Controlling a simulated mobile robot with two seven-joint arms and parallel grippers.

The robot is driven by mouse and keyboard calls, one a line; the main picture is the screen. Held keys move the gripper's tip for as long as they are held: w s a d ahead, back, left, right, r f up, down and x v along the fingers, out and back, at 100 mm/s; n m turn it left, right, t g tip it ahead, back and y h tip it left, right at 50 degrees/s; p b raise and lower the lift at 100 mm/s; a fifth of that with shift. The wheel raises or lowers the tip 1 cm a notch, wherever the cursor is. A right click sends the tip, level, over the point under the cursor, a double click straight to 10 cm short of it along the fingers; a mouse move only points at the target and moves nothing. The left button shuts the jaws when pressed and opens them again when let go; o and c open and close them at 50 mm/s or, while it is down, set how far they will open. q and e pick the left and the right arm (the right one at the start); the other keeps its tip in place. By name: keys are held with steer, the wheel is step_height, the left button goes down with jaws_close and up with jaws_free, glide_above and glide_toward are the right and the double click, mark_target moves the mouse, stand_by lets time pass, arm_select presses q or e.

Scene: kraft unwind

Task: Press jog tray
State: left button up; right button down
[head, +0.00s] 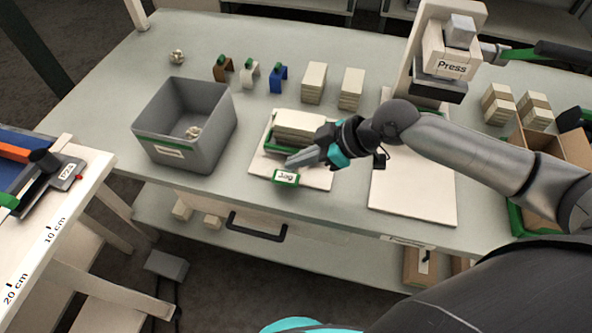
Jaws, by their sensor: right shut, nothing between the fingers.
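The jog tray (271,146) is a green tray on a white board at the middle of the table, with a stack of cream sheets (299,124) in it. A green-edged label reading "Jog" (286,177) is at its front. My right gripper (291,163) is shut and empty, its fingertips pointing left at the tray's front, just above the label. I cannot tell whether the fingertips touch the tray. The gripper and wrist hide the tray's right part. My left gripper is not in view.
A grey bin (220,125) stands to the left with a crumpled piece inside. The white press (450,65) stands at the back right, with a bare white board (415,195) before it. Several small stacks and coloured clips line the back. A drawer handle (255,227) is below the front edge.

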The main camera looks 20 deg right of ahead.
mark_target(283, 177)
steer(key=shift+w+a+f+b, duration=0.15)
steer(key=shift+f+b, duration=0.15)
steer(key=shift+f, duration=1.9)
